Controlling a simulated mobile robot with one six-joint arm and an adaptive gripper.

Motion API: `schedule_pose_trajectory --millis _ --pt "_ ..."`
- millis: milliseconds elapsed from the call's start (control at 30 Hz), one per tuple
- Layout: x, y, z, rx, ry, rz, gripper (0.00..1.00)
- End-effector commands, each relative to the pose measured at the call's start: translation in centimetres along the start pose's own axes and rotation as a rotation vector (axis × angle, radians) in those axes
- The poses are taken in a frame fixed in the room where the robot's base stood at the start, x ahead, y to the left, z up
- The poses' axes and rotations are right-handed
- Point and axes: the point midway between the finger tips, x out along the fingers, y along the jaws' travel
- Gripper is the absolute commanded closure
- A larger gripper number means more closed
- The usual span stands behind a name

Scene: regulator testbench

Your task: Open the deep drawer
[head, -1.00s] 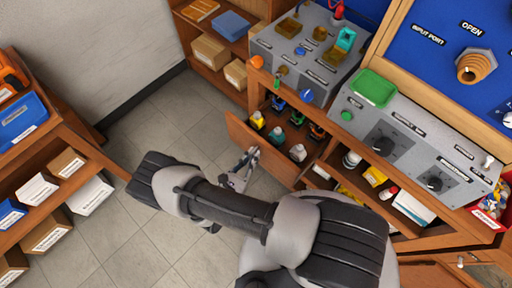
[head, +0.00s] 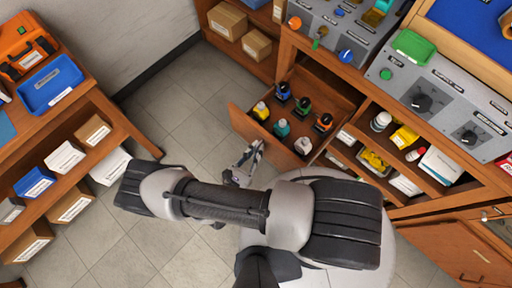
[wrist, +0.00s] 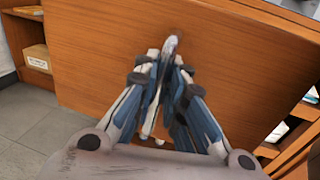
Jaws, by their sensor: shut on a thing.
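The deep drawer is a wooden drawer (head: 243,122) pulled well out of the bench, with several small bottles standing inside. Its plain wooden front fills much of the wrist view (wrist: 100,50). A pale metal handle (wrist: 171,45) shows on that front, partly hidden by the fingers. My gripper (head: 257,146) is at the outer side of the drawer front. In the wrist view my gripper (wrist: 168,68) has its blue-grey fingers closed around the handle.
Open shelves (head: 395,165) with bottles and boxes lie right of the drawer. A wooden rack (head: 100,100) with boxes and an orange case stands at left. Tiled floor (head: 170,110) between them is clear. A lower cabinet door (head: 455,250) is at bottom right.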

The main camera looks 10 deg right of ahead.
Motion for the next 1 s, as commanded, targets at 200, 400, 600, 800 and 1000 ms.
schedule_pose_trajectory --millis 200,400,600,800,1000 --pt "0.0 -0.1 -0.2 -0.001 0.005 -0.003 1.0" --pt "0.0 -0.1 -0.2 -0.001 0.005 -0.003 0.84" --pt "0.0 -0.1 -0.1 0.0 0.003 -0.002 0.8" --pt "-0.3 0.0 -0.1 0.0 0.002 0.0 0.8" --pt "-3.0 0.2 -0.1 0.002 0.003 0.006 0.8"
